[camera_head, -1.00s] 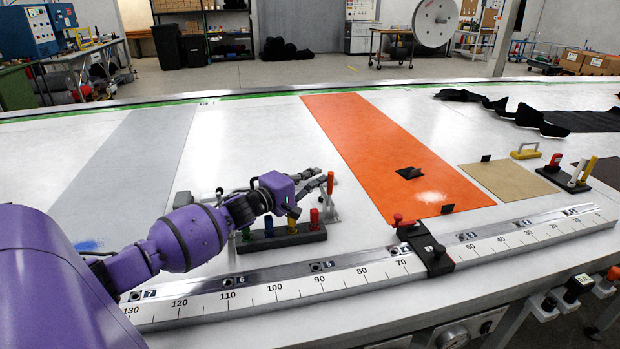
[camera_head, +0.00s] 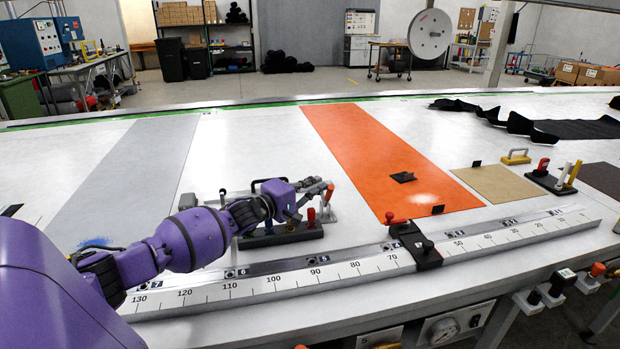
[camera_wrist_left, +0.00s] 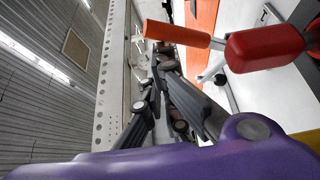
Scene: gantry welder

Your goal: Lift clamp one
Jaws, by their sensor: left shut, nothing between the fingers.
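My left gripper (camera_head: 312,190) is shut and empty, low over the white table. It is close beside an orange-handled toggle clamp (camera_head: 329,194); I cannot tell whether they touch. In the left wrist view the fingers (camera_wrist_left: 165,75) are together. An orange handle (camera_wrist_left: 178,35) and a larger red handle (camera_wrist_left: 265,48) are close to them at the upper right. My right gripper is not in view.
A long ruler rail (camera_head: 350,268) runs along the table front, with a black slider (camera_head: 424,252) on it. An orange strip (camera_head: 375,150) lies at right of the hand. Another handled block (camera_head: 551,182) stands far right. The table behind the hand is clear.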

